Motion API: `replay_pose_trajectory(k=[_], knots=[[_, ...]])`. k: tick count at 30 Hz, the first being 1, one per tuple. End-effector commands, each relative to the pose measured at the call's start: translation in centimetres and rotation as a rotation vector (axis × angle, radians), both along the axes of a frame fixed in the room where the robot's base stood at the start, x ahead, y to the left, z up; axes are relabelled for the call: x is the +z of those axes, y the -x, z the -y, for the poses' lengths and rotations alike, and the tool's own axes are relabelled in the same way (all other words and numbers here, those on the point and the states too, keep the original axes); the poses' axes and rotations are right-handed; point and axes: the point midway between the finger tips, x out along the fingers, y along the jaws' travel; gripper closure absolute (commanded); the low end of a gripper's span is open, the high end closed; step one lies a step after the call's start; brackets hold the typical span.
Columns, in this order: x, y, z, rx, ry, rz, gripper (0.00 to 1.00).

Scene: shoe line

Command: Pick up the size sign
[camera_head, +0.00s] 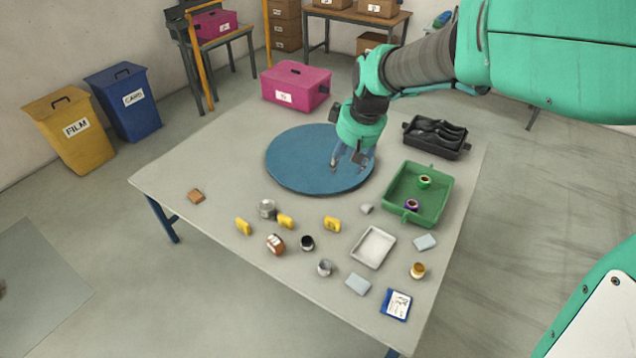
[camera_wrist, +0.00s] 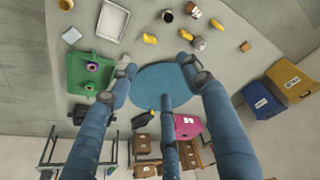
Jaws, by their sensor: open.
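A small blue sign with a white printed face (camera_head: 397,304), which looks like the size sign, lies near the front right corner of the table. I cannot read its print, and I do not make it out in the wrist view. My gripper (camera_head: 346,163) is open and empty over the blue round mat (camera_head: 300,172), well behind the sign. In the wrist view its blue fingers (camera_wrist: 157,64) are spread apart with nothing between them.
A green tray (camera_head: 446,205) with two spools, a white tray (camera_head: 373,247) and a black tray (camera_head: 436,137) stand on the right of the table (camera_head: 170,180). Several yellow pieces, jars and pale blocks lie in front. A pink box (camera_head: 295,87) stands at the back.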

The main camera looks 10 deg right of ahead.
Motion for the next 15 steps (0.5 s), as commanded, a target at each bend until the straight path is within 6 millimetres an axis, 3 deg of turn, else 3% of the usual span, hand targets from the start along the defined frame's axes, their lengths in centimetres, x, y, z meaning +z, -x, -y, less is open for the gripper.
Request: replay_pose_trajectory(k=[6, 15], knots=[[-3.4, -5.0, 0.7, 0.066, 0.010, -0.032, 0.51], [-9.4, -11.0, 1.7, 0.160, 0.022, -0.067, 0.51]])
